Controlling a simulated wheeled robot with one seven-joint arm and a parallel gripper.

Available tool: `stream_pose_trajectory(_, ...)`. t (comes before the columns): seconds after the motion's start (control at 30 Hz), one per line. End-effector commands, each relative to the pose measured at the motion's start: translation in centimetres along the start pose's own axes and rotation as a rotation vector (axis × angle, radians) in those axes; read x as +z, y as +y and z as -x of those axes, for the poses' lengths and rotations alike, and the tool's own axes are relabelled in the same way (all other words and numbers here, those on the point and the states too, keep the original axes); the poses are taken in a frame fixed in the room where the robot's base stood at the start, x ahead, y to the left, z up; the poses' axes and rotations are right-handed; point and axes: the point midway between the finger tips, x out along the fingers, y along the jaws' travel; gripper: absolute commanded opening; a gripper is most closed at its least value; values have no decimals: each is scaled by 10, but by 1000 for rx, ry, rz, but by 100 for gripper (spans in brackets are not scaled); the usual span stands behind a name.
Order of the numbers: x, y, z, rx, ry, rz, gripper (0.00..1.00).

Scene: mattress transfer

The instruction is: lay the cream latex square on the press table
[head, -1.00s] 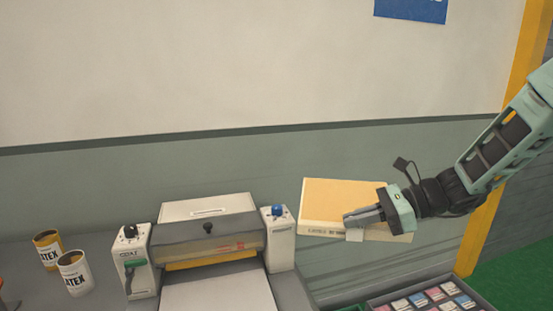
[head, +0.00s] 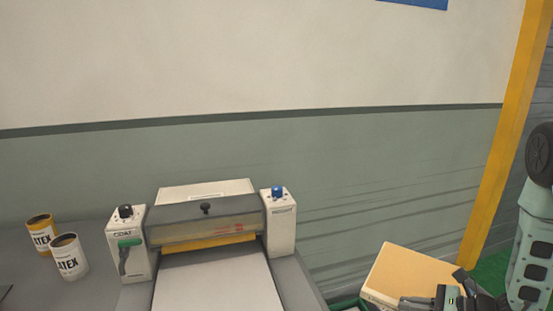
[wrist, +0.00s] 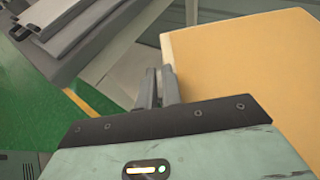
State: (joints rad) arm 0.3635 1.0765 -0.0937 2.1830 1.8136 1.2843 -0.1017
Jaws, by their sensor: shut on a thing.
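The cream latex square (head: 412,272) is a thick slab with a pale orange top and cream sides, at the lower right of the head view. It also fills the upper right of the wrist view (wrist: 250,55). My gripper (head: 422,302) is shut on the slab's near edge and holds it tilted in the picture. In the wrist view the two fingers of my gripper (wrist: 160,85) meet at the slab's left edge. The slab's lower right part is hidden behind my gripper.
A coating machine (head: 205,225) with a pale flat bed (head: 215,285) stands left of the slab. Two latex cans (head: 68,258) stand on the grey bench at left. A yellow post (head: 510,140) rises at right. The wrist view shows green floor (wrist: 40,115) at left.

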Motion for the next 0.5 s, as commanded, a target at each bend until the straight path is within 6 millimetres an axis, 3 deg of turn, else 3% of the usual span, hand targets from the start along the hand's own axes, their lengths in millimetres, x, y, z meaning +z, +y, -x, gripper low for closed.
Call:
stream_pose_trajectory(0.03,-17,0,-7,0,-1,1,0)
stream_pose_trajectory(0.2,-33,0,-14,1,-1,1,0)
stream_pose_trajectory(0.5,-31,1,-21,-114,-26,-58,0)
